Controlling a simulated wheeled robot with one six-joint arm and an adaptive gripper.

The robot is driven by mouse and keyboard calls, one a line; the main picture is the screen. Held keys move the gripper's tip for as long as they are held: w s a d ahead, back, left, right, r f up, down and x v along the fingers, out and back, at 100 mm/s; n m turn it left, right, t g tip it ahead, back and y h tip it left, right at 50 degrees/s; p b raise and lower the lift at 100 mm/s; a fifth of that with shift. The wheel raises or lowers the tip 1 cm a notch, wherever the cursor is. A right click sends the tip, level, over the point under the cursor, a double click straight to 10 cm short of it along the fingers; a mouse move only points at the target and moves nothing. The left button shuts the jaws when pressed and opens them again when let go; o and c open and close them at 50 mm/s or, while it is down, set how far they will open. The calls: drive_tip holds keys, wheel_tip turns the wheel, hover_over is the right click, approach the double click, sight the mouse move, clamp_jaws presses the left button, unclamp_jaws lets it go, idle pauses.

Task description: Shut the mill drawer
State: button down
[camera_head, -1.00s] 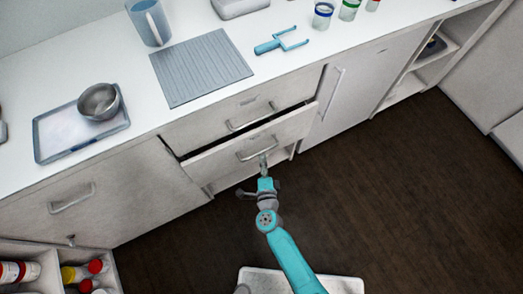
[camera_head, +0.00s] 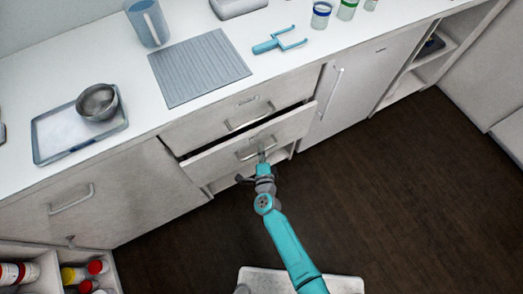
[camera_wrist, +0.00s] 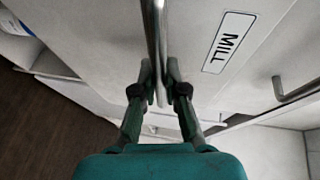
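The mill drawer (camera_head: 220,160) is the lower of two stacked drawers under the counter. It stands partly pulled out, with a dark gap along its top edge. Its white front carries a MILL label (camera_wrist: 229,42) and a metal bar handle (camera_wrist: 153,30). My gripper (camera_head: 262,156) is in front of the drawer at the handle. In the wrist view the bar runs between my gripper's two fingertips (camera_wrist: 159,80), which lie close against it on both sides. The inside of the drawer is hidden.
The upper drawer (camera_head: 205,124) looks shut; its handle (camera_wrist: 300,90) is near my gripper. A tall door (camera_head: 350,90) is to the right, a cabinet (camera_head: 120,195) to the left. An open shelf with jars (camera_head: 75,274) is at the lower left. Dark floor (camera_head: 400,200) is clear.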

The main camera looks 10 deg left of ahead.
sight(256, 143)
drive_tip(key=shift+w+a, duration=0.55)
drive_tip(key=shift+w, duration=0.3)
drive_tip(key=shift+w+a, duration=0.55)
drive_tip(key=shift+w, duration=0.25)
drive_tip(key=c, duration=1.2)
unclamp_jaws()
drive_tip(key=shift+a, duration=0.1)
drive_tip(key=v, duration=1.2)
